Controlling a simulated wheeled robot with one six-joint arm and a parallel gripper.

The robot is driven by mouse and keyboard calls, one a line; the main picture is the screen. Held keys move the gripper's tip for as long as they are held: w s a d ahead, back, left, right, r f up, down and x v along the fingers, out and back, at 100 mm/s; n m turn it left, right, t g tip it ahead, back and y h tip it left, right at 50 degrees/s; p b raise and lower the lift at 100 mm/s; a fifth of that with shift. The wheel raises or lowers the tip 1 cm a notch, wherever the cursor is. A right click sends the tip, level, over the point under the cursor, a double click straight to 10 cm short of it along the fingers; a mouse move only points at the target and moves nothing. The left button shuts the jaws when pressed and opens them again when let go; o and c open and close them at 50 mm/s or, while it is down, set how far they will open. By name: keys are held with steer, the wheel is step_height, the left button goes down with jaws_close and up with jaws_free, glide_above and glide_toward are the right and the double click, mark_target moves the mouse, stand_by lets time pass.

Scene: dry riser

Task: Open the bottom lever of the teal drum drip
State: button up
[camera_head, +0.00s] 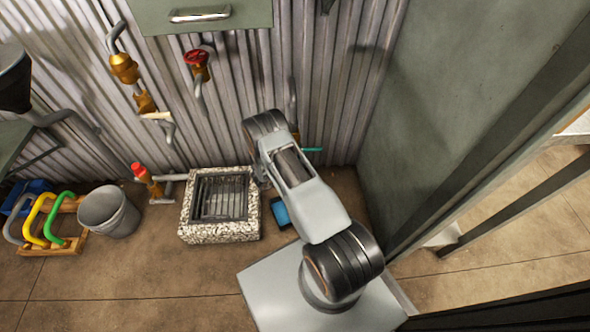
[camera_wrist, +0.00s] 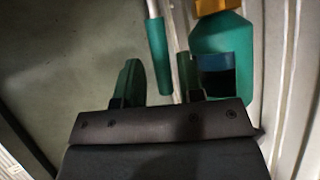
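In the wrist view a teal lever grip (camera_wrist: 157,55) on a thin pale metal rod lies between the lines of my gripper's two fingers. My gripper (camera_wrist: 158,72) is open, with clear space between the fingertips and nothing held. Whether the fingers are level with the lever in depth I cannot tell. A larger teal body (camera_wrist: 222,38) with a brass-coloured part (camera_wrist: 215,6) above it is right of the right finger. In the head view a teal bar (camera_head: 312,150) sticks out right of my arm, low by the corrugated wall; my arm hides the rest and my gripper.
A stone-rimmed grated drain box (camera_head: 220,235) stands left of my arm, with a blue item (camera_head: 281,212) on the floor between. A grey bucket (camera_head: 108,212) and brass fittings with a red wheel (camera_head: 196,57) are further left. A grey-green panel (camera_head: 455,90) closes the right side.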

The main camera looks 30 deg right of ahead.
steer(key=shift+o, duration=0.5)
steer(key=shift+a+r, duration=0.1)
steer(key=p+v, duration=0.4)
steer(key=v, duration=0.9)
steer(key=shift+s+a+r, duration=0.15)
steer(key=shift+a, duration=0.1)
